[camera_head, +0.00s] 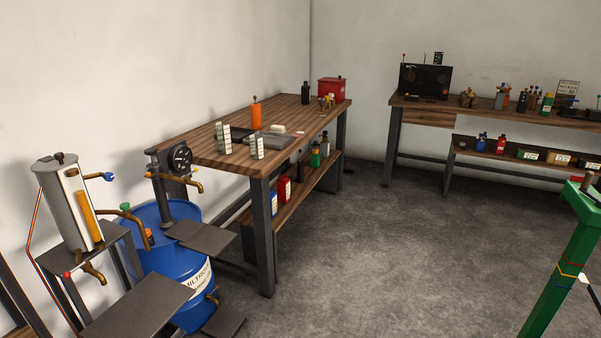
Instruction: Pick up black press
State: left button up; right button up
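Nothing in view can be named as the black press with certainty. A black upright device with a round dial (180,158) stands at the near left corner of the wooden workbench, with a brass tap below the dial. A black box-shaped unit (425,81) stands on the far bench. A small black bottle (306,92) stands at the back of the near workbench. Neither of my grippers is in view.
The workbench (200,147) holds an orange bottle (256,115), a red box (331,90) and small stacks. A blue drum (176,270) and a grey cylinder (66,208) stand at left. A green post (563,270) stands at right. The grey floor (400,250) between is clear.

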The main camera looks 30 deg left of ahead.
aim_at(299, 167)
jog(key=u, duration=0.1)
jog(key=i+u, duration=0.2)
jog(key=i, duration=0.8)
jog(key=i+u, duration=0.1)
jog(key=i, duration=0.9)
jog(key=i+l, duration=0.15)
jog(key=i, duration=0.85)
jog(key=j+u, duration=0.05)
